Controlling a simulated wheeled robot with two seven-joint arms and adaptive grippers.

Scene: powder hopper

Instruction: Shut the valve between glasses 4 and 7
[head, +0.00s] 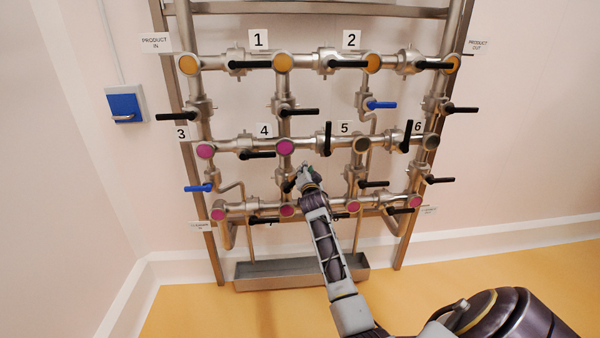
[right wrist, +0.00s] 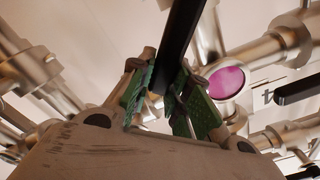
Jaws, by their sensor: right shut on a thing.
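Glass 4 (head: 286,147) is a magenta sight glass on the middle pipe row. Glass 7 (head: 287,211) is a magenta glass below it on the bottom row, its number label partly hidden. The valve between them sits on the short vertical pipe, and its black handle (head: 289,186) is partly covered by my gripper. My right gripper (head: 308,173) is shut on this handle. In the right wrist view the dark handle (right wrist: 183,35) runs between the green finger pads of the gripper (right wrist: 165,88). The handle's exact angle to its pipe is hard to tell. My left gripper is not in view.
A magenta glass (right wrist: 227,83) and another black handle (right wrist: 298,90) are close to the gripper. Nearby are a blue handle (head: 198,188) at left and a black handle (head: 373,184) at right. A metal trough (head: 255,284) stands below the rack.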

